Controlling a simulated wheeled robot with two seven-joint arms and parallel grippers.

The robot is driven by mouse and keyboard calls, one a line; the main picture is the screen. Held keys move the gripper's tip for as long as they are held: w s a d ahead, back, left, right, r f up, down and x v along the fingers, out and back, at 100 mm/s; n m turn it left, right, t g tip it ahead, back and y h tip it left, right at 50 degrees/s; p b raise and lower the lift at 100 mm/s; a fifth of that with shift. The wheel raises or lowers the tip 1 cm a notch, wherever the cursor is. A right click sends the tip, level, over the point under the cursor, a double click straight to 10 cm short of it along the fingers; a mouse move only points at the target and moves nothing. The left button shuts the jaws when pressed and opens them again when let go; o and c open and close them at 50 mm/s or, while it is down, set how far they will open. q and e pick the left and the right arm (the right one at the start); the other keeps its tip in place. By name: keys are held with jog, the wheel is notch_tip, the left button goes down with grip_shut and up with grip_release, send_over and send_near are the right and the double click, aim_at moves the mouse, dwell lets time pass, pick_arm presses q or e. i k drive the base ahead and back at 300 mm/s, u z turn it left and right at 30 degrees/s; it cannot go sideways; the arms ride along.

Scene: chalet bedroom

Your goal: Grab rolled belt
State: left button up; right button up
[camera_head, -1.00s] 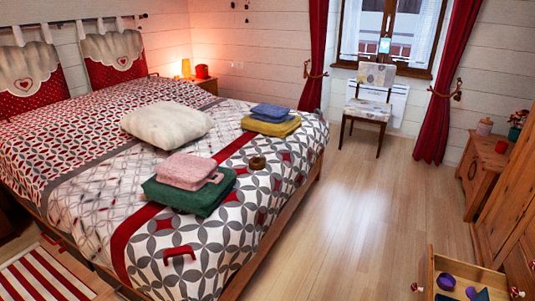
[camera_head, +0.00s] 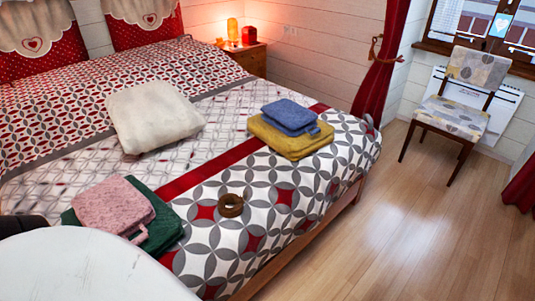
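The rolled belt (camera_head: 231,206) is a small brown coil lying on the patterned bed cover. It sits to the right of the pink and green folded cloths and in front of the yellow and blue ones. Nothing touches it. Neither of my grippers shows. A large white rounded part, which looks like my own arm, covers the bottom left corner and hides part of the bed there.
A pink folded cloth (camera_head: 113,207) lies on a green one (camera_head: 162,233). A blue cloth (camera_head: 290,117) lies on a yellow one (camera_head: 295,143). A cream pillow (camera_head: 152,117) is farther back. A chair (camera_head: 458,100) stands at right; the floor (camera_head: 410,235) between is clear.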

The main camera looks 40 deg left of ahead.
aim_at(232, 212)
jog(key=i, duration=0.9)
jog(key=u, duration=2.7)
